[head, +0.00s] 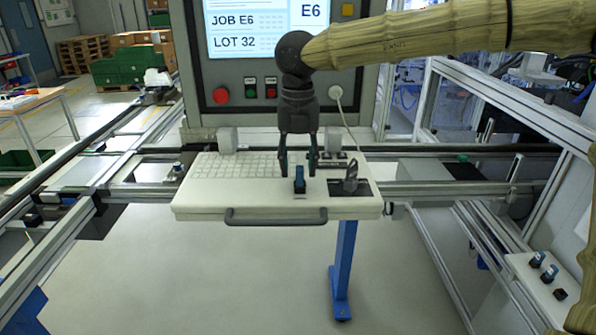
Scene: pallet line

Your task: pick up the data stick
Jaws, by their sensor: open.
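A small upright blue and dark stick, which looks like the data stick (299,182), stands on the white keyboard shelf (215,203) near its front edge. My gripper (298,170) points straight down over the shelf with its two dark fingers apart. In the picture, the stick's top shows between and just below the fingertips. I cannot tell whether the fingers touch it or are slightly behind it. Nothing shows held in the gripper.
A black device (350,182) stands on a dark pad just right of the stick. A keyboard (235,165) lies to the left. A handle (276,216) runs along the shelf front. The control panel (205,60) with a red button (221,95) rises behind.

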